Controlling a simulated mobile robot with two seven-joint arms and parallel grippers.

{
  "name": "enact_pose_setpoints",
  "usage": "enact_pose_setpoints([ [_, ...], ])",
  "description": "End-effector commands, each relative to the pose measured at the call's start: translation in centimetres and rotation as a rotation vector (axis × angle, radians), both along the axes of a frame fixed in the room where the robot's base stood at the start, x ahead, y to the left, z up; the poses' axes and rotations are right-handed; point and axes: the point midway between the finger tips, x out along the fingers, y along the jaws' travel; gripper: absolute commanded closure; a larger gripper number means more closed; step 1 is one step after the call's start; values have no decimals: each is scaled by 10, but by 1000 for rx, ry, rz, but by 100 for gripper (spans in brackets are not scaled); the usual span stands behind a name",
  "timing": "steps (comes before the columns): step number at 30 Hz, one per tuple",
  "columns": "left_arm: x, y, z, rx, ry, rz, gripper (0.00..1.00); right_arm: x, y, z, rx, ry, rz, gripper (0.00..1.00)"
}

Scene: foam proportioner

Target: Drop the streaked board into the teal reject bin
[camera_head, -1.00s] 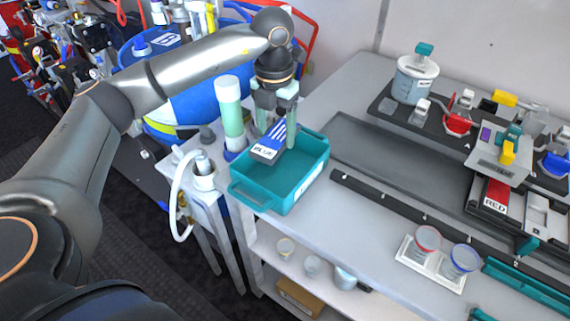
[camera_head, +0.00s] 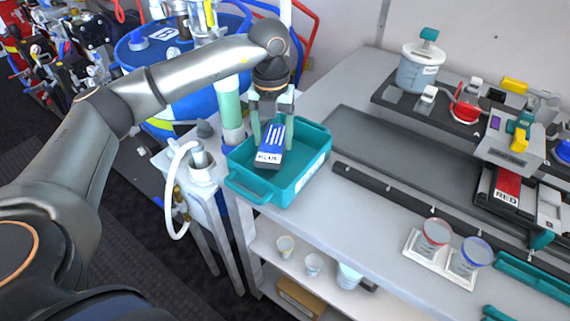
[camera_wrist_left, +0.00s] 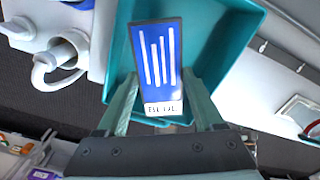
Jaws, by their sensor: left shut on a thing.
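The streaked board (camera_head: 271,144) is blue with white stripes and a white label reading BLUE. My left gripper (camera_head: 269,132) points down with a finger on each side of it and is shut on it. The board hangs tilted over the opening of the teal reject bin (camera_head: 293,190), inside the rim outline. In the left wrist view the board (camera_wrist_left: 157,55) lies between the fingers (camera_wrist_left: 160,100), with the teal bin (camera_wrist_left: 228,42) behind it. I cannot tell how far it is above the bin floor. My right gripper is not in view.
A pale green cylinder (camera_head: 231,108) stands close behind the bin on the left. A white hose (camera_head: 170,190) loops beside the bench's left corner. The grey bench strip (camera_head: 400,150) to the right is bare. Two clear cups (camera_head: 436,235) stand on a white holder further right.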

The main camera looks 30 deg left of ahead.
Motion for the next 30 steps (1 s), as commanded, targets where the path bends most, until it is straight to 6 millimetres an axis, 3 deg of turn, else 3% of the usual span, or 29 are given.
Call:
enact_pose_setpoints([
  [7, 0, 0, -1, 0, -1, 0, 86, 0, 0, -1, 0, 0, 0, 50],
  [8, 0, 0, -1, 0, -1, -1, 29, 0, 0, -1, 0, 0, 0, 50],
  [15, 0, 0, -1, 0, 0, -1, 2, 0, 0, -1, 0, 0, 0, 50],
  [25, 0, 0, 3, -1, -1, -1, 0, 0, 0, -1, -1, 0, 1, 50],
  [30, 1, -1, 28, -1, -5, -1, 0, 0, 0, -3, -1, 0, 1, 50],
])
